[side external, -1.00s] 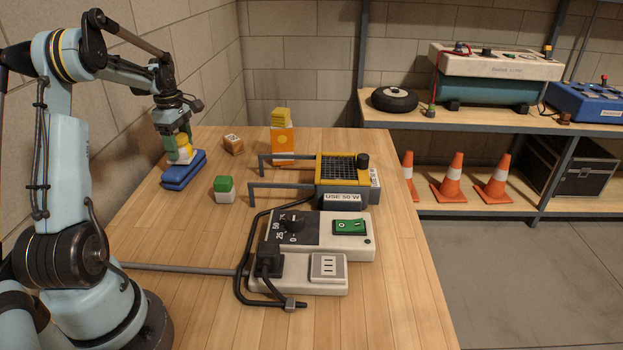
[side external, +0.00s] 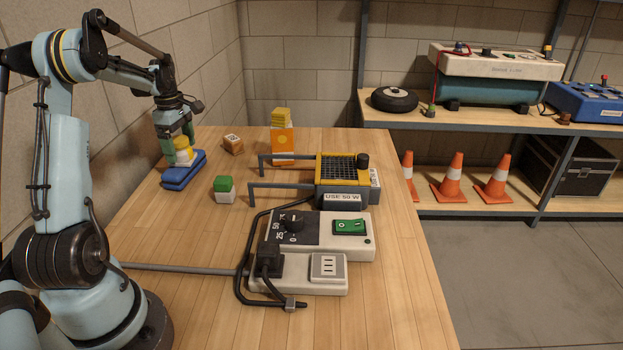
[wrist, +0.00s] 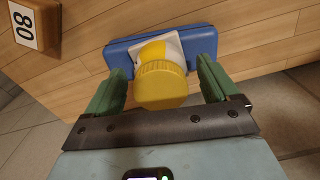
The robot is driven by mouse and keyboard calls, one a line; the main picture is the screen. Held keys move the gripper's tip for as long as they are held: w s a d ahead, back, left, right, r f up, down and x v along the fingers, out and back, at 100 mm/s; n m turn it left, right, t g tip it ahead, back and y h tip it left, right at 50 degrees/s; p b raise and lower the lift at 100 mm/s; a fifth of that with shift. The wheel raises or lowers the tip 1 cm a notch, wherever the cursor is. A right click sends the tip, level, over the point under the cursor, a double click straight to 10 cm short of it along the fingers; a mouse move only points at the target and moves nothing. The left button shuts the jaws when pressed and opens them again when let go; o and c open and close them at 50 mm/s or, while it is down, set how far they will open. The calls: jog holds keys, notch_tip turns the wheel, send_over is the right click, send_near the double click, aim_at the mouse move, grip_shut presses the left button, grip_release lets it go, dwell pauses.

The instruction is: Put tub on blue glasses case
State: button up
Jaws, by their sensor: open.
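The tub has a ribbed yellow lid (wrist: 162,85) and a white body. It stands upright on the blue glasses case (side external: 185,176), which lies flat on the wooden bench at the left. In the wrist view, the blue case (wrist: 118,52) shows behind and to both sides of the tub. My gripper (wrist: 162,66) is open, with one green finger on each side of the tub and small gaps to it. In the side external view, my gripper (side external: 177,148) partly hides the tub.
Right of the case are a green-and-white block (side external: 224,189), a small numbered cube (side external: 233,144) and an orange box (side external: 283,143) topped with yellow. A yellow-framed device (side external: 342,168) and a switch box (side external: 318,238) with a black cord fill the bench's middle.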

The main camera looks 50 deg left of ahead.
aim_at(179, 139)
notch_tip(179, 139, up, 11)
jog(key=shift+r, duration=0.15)
jog(key=w+d+r+m+t+y, duration=0.1)
jog(key=w+d+m, duration=0.3)
jog(key=d, duration=0.5)
jog(key=w+d+r+m+t+y, duration=0.1)
jog(key=w+d+m+t, duration=0.1)
jog(key=d+m, duration=0.6)
jog(key=s+d+f+m+t+h, duration=0.1)
jog(key=s+d+f+m+t, duration=0.1)
jog(key=d+m, duration=0.4)
jog(key=s+d+f+m+t+h, duration=0.1)
jog(key=s+d+f+m, duration=0.3)
jog(key=d, duration=1.2)
jog(key=m+t, duration=0.1)
jog(key=m, duration=0.2)
jog(key=shift+f, duration=0.2)
jog(key=shift+s+a, duration=0.1)
